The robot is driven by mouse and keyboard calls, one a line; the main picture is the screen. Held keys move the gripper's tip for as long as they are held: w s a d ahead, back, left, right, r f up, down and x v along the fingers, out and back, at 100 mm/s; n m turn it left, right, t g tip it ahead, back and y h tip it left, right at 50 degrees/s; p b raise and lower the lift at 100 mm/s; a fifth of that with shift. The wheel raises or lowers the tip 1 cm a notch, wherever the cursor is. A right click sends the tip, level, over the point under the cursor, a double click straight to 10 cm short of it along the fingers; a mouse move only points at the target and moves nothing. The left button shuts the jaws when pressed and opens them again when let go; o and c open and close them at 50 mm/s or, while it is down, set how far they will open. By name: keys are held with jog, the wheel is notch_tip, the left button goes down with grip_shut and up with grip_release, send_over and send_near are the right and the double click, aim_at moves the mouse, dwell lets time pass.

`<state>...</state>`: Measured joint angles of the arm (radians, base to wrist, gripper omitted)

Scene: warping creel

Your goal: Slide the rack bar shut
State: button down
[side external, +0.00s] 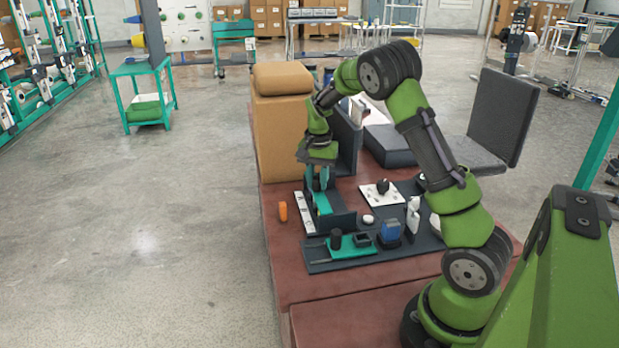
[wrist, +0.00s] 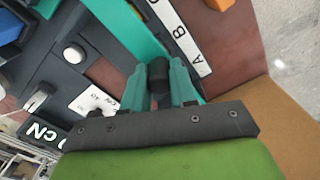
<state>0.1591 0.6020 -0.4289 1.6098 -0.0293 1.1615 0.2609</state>
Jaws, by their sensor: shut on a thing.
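The rack bar (side external: 322,204) is a teal bar on a dark base, beside a white lettered strip (side external: 305,213). In the wrist view the teal bar (wrist: 122,27) runs from the top toward my fingers, with the strip (wrist: 182,38) reading A, B along it. My gripper (wrist: 159,75) has its two teal fingers shut on a dark knob (wrist: 158,72) at the near end of the bar. In the side view my gripper (side external: 319,184) points down at the bar's far end. The fingers partly hide the knob and that end of the bar.
An orange object (side external: 283,211) lies left of the strip. A tan box (side external: 280,130) and a dark upright panel (side external: 347,140) stand close behind my gripper. A white card with a black knob (side external: 382,190), a blue device (side external: 390,232) and a teal tray (side external: 350,246) are to the right and front.

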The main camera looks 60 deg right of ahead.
aim_at(318, 179)
jog(key=c, duration=0.9)
grip_release()
notch_tip(318, 179, up, 17)
jog(key=s+a+n+t, duration=0.2)
jog(key=s+a, duration=0.3)
jog(key=a, duration=0.3)
jog(key=s+a+n+t+y, duration=0.1)
jog(key=s+a+n+t, duration=0.1)
jog(key=s+a+n, duration=0.3)
jog(key=s+a+n+t+y, duration=0.1)
jog(key=s+a+n+t, duration=0.2)
jog(key=s+a, duration=0.4)
jog(key=shift+s+a+f, duration=0.15)
jog(key=shift+a, duration=0.9)
jog(key=shift+s+a+f, duration=0.1)
jog(key=shift+a, duration=0.9)
